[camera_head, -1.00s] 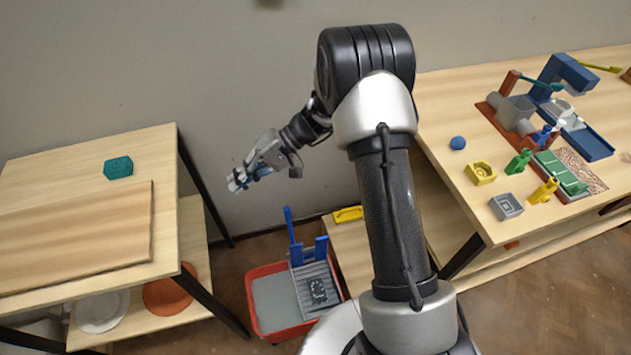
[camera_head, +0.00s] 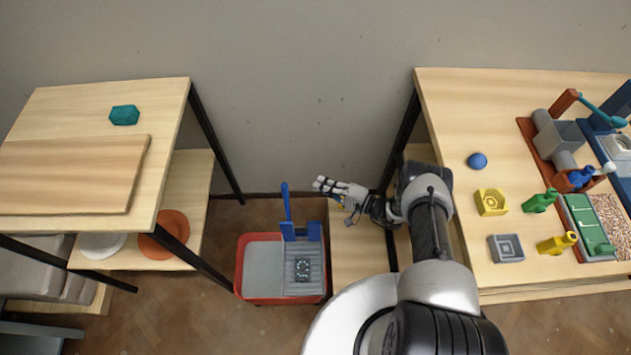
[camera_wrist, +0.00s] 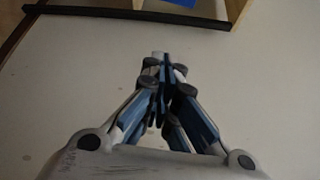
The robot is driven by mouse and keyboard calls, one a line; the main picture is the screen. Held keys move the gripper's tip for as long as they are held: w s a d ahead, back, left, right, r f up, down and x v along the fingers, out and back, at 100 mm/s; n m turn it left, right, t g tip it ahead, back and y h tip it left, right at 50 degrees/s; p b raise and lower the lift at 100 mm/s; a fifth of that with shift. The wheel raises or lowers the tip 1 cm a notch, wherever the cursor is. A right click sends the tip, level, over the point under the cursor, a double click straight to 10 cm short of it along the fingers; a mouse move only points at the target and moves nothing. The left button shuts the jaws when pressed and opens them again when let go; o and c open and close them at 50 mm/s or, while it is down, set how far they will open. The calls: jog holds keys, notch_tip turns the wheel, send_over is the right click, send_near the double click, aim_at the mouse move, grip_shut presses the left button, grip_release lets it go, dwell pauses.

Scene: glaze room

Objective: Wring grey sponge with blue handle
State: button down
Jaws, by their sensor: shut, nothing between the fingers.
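A red bucket (camera_head: 240,272) stands on the floor between the two tables. A grey ribbed wringer (camera_head: 289,284) sits over its right half, with a blue upright handle (camera_head: 287,204) at the back.
The left table holds a teal block (camera_head: 124,115) and a board (camera_head: 70,175). The right table (camera_head: 455,115) bears several tools. Bare wall lies behind.

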jog(key=a+b, duration=0.2)
jog(key=a, duration=0.7)
jog(key=shift+w, duration=0.1)
dwell(0.3)
